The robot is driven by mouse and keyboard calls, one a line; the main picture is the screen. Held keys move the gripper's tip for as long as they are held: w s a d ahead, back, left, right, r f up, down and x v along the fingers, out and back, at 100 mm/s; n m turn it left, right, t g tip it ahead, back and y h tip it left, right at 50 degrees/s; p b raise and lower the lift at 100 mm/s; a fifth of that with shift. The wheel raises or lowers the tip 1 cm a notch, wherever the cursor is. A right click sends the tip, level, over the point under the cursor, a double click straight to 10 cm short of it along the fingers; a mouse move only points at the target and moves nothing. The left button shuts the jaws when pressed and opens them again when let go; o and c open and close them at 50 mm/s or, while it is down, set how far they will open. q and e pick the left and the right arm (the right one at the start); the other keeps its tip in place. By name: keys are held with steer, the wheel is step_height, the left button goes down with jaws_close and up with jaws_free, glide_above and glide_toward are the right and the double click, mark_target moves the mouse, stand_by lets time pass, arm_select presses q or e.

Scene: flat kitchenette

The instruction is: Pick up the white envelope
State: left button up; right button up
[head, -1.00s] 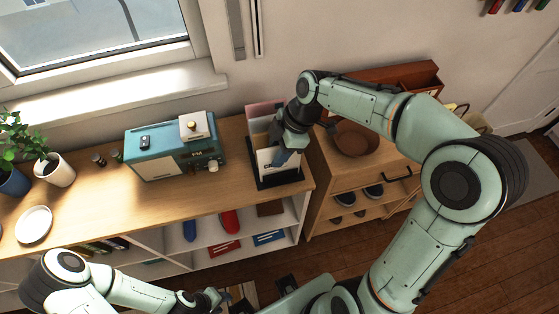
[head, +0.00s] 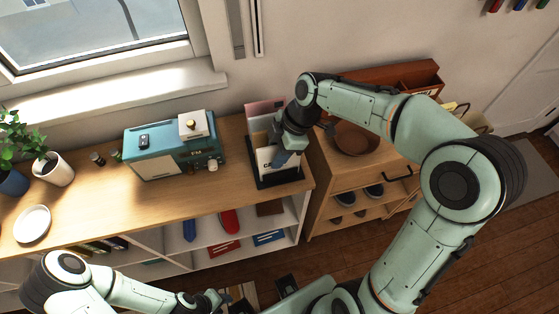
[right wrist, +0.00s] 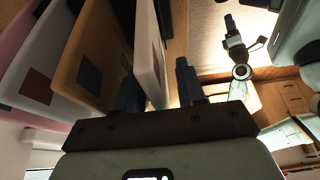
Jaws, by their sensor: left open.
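A black letter rack (head: 290,178) stands at the right end of the wooden shelf top and holds several upright envelopes. The white envelope (head: 264,158) is at its front, partly covered by my right gripper (head: 283,158). In the right wrist view the white envelope (right wrist: 148,48), seen nearly edge-on with a red square on it, lies between the fingers of my right gripper (right wrist: 158,88). The fingers are apart, one on each side, with a gap at the right finger. My left gripper (head: 216,298) is open and empty at the bottom of the head view, far from the rack.
Tan (right wrist: 88,62), white and pink envelopes stand close left of the fingers in the right wrist view. A teal radio (head: 172,155) stands left of the rack. A wooden cabinet with a brown bowl (head: 356,139) is close on the right. The shelf top's front is clear.

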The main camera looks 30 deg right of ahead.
jaws_close()
steer(key=shift+r, duration=0.1)
